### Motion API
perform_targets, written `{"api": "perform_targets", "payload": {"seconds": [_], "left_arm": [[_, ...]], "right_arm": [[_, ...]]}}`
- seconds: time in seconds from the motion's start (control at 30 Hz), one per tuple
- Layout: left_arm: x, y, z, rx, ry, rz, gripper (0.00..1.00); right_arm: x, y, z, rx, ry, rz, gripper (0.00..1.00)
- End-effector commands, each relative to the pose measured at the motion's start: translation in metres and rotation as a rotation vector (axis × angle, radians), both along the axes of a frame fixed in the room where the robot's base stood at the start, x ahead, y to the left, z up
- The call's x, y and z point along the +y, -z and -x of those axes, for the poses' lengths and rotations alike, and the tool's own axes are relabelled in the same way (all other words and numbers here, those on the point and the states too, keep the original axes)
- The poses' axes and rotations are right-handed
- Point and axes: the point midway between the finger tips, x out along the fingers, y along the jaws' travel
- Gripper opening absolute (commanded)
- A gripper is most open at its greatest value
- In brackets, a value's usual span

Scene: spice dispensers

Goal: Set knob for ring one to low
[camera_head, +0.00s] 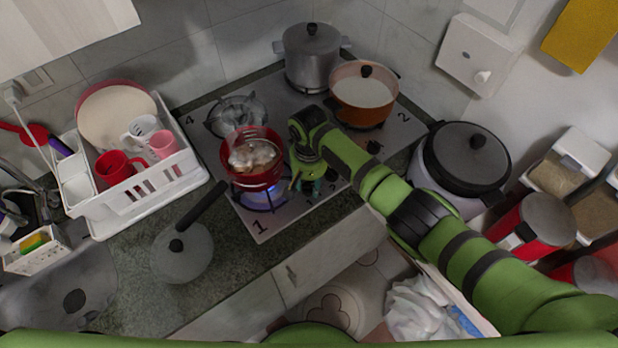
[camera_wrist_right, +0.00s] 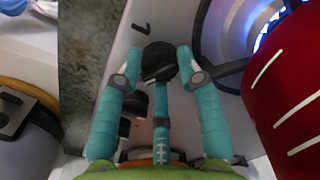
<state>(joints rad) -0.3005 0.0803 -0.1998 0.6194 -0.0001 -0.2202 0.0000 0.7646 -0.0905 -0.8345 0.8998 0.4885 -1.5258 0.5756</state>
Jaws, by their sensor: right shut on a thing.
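The cooktop (camera_head: 318,205) has a printed "1" at its near left corner. Above that ring stands a red pan (camera_head: 252,158) with food in it, over a lit blue flame (camera_head: 262,196). The pan (camera_wrist_right: 296,105) and flame (camera_wrist_right: 268,34) also show in the right wrist view. My right gripper (camera_head: 306,180) points down at the cooktop's front strip, just right of the red pan. In the wrist view its teal fingers (camera_wrist_right: 159,76) are shut on a black knob (camera_wrist_right: 158,58) near the printed "1". The knob's setting cannot be read. My left gripper is not in view.
More black knobs (camera_wrist_right: 136,98) sit close beside my fingers. An orange pot (camera_head: 362,100) and a grey pot (camera_head: 312,62) stand at the back of the cooktop. The pan's black handle (camera_head: 203,205) juts left over the counter. A white cooker (camera_head: 459,165) stands right of my forearm.

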Motion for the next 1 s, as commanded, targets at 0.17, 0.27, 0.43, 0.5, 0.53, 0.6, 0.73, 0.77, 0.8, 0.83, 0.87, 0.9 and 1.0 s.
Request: {"api": "perform_targets", "payload": {"seconds": [0.17, 0.27, 0.43, 0.5, 0.53, 0.6, 0.73, 0.77, 0.8, 0.83, 0.87, 0.9, 1.0], "left_arm": [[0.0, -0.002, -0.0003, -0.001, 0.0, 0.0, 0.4], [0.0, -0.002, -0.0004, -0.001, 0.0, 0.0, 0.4], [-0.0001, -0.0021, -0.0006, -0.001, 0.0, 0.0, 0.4], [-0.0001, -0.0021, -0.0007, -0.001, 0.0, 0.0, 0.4], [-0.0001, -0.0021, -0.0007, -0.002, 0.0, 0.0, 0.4], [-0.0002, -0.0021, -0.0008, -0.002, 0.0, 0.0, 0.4], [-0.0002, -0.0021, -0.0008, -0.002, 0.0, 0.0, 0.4], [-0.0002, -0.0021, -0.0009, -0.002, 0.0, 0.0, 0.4], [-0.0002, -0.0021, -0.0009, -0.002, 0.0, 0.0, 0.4], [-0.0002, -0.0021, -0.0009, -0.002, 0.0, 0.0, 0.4], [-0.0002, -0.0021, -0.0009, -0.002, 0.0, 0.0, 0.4], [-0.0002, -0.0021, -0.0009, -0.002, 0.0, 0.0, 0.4], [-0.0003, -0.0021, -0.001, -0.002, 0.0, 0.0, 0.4]], "right_arm": [[0.0011, 0.0022, 0.0027, 0.007, 0.149, -0.002, 0.04], [0.0006, 0.0023, 0.0025, 0.007, 0.221, -0.001, 0.04], [0.0006, 0.0023, 0.0024, 0.007, 0.315, 0.0, 0.04], [0.0006, 0.0025, 0.0026, 0.007, 0.343, 0.001, 0.04], [0.0005, 0.0025, 0.0025, 0.007, 0.354, 0.001, 0.04], [0.0002, 0.0025, 0.0022, 0.007, 0.375, 0.001, 0.04], [0.0, 0.0025, 0.0022, 0.006, 0.399, 0.002, 0.04], [0.0, 0.0025, 0.0021, 0.006, 0.402, 0.002, 0.04], [0.0, 0.0025, 0.0021, 0.006, 0.405, 0.002, 0.04], [0.0, 0.0025, 0.0021, 0.006, 0.407, 0.002, 0.04], [0.0, 0.0025, 0.0021, 0.006, 0.408, 0.002, 0.04], [0.0, 0.0024, 0.0021, 0.006, 0.409, 0.002, 0.04], [-0.0001, 0.0025, 0.0021, 0.006, 0.409, 0.002, 0.04]]}}
